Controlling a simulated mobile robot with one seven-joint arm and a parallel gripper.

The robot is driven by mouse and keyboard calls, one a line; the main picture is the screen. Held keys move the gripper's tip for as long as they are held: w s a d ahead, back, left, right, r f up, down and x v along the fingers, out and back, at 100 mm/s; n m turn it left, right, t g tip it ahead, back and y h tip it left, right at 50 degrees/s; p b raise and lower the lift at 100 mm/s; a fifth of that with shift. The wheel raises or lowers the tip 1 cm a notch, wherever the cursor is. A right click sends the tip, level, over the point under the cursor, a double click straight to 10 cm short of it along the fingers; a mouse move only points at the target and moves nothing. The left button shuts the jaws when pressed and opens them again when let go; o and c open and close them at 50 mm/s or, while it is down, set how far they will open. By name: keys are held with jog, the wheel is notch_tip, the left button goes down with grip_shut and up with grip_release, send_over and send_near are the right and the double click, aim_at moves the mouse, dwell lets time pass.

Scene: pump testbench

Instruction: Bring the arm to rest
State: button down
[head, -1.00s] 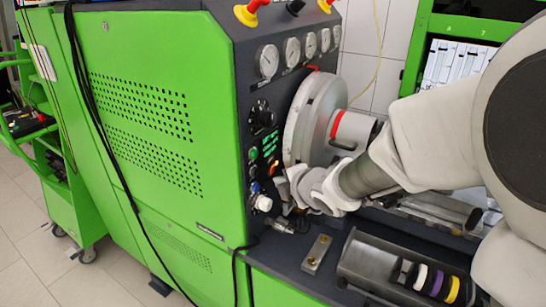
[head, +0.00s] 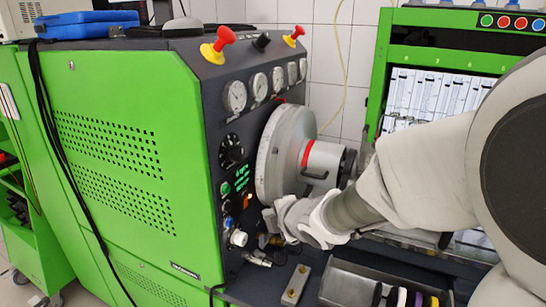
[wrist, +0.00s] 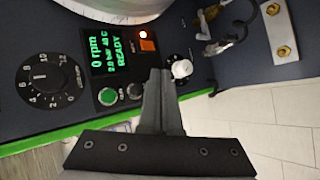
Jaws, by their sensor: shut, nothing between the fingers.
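My arm reaches from the right side of the head view to the front of the green pump testbench (head: 110,150). In the wrist view my gripper (wrist: 160,75) has its two dark fingers together, with nothing between them. They are in front of the control panel, beside the white knob (wrist: 182,69) and a dark button (wrist: 134,90). I cannot tell whether they touch the panel. The display (wrist: 110,48) reads 0 rpm and READY. The fingertips are hard to make out in the head view.
A scaled dial (wrist: 40,85), a green button (wrist: 107,96) and a lit orange switch (wrist: 147,42) are close by. The round metal housing (head: 283,150) stands just beyond my wrist. A metal tray (head: 345,285) lies below my arm.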

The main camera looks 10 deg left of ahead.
jog(key=s+d+r+m+h, duration=0.3)
jog(key=s+d+m, duration=0.1)
jog(key=d+m, duration=0.4)
jog(key=s+d+r+m+h, duration=0.35)
jog(key=d+m, duration=0.25)
jog(key=d, duration=0.3)
jog(key=s+d+m+g, duration=0.2)
jog(key=s+m, duration=0.3)
jog(key=s, duration=0.3)
jog(key=s+d+m+g, duration=0.1)
jog(key=s+m+g, duration=0.1)
jog(key=s+m, duration=0.4)
jog(key=s, duration=0.2)
jog(key=shift+s+d, duration=0.4)
